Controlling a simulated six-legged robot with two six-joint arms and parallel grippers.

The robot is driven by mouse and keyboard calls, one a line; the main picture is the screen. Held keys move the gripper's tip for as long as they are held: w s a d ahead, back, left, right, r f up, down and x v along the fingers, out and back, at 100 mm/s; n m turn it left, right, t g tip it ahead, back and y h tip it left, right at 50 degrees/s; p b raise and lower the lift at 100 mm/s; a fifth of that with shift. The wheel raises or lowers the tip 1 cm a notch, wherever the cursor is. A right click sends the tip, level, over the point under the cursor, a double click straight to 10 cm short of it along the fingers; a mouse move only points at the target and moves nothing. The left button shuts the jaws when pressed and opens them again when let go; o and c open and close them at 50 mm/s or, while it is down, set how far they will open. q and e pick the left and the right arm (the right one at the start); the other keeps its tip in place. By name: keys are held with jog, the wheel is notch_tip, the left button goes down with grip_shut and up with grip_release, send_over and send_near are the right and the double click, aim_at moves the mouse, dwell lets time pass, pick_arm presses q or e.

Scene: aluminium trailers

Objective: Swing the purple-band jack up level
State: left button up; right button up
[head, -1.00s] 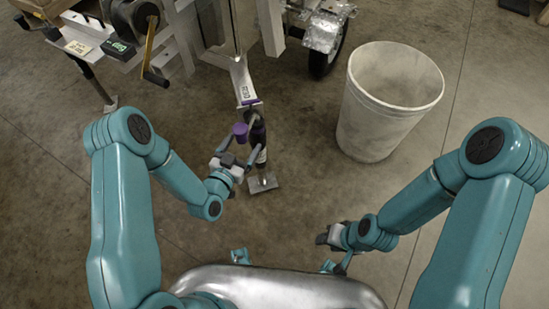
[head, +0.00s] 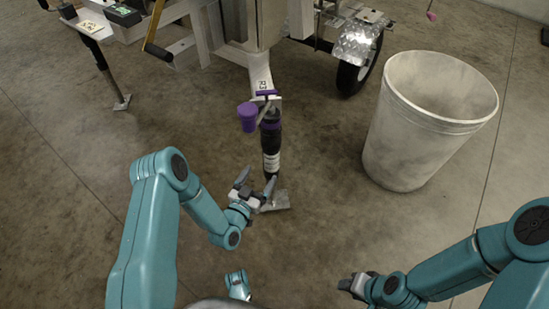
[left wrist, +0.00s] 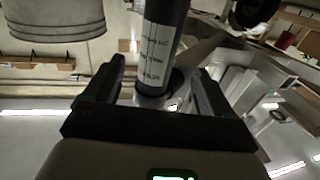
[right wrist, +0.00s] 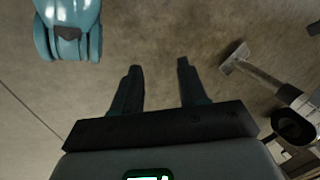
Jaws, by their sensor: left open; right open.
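The purple-band jack (head: 270,140) hangs down, near vertical, from the trailer's R3 arm. It has a dark tube, a white label and a metal foot (head: 278,202) at the floor. A purple knob (head: 247,117) sticks out to its left. My left gripper (head: 257,180) is open beside the lower tube, just above the foot. In the left wrist view the labelled tube (left wrist: 158,45) shows between the spread fingers, and I see no finger closed on it. My right gripper (head: 352,282) is open and empty, low and right of the jack; its fingers show apart in the right wrist view (right wrist: 159,66).
A large pale bin (head: 425,125) stands right of the jack. The trailer wheel (head: 360,62) and frame are behind. Another jack leg with a foot (head: 122,102) stands at the far left, near a crank handle (head: 155,28). The floor between jack and bin is clear.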

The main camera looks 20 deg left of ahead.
pick_arm(q)
jog(key=w+b, duration=0.1)
jog(key=w, duration=0.2)
jog(key=w+d+b, duration=0.1)
jog(key=w, duration=0.2)
jog(key=w+b, duration=0.1)
jog(key=w, duration=0.3)
jog(key=shift+d+f, duration=0.1)
jog(key=shift+d, duration=0.25)
jog(key=shift+w, duration=0.25)
pick_arm(e)
jog(key=shift+t, duration=0.6)
jog(key=w+f, duration=0.1)
jog(key=f, duration=0.1)
jog(key=w+f, duration=0.2)
jog(key=shift+d, duration=0.2)
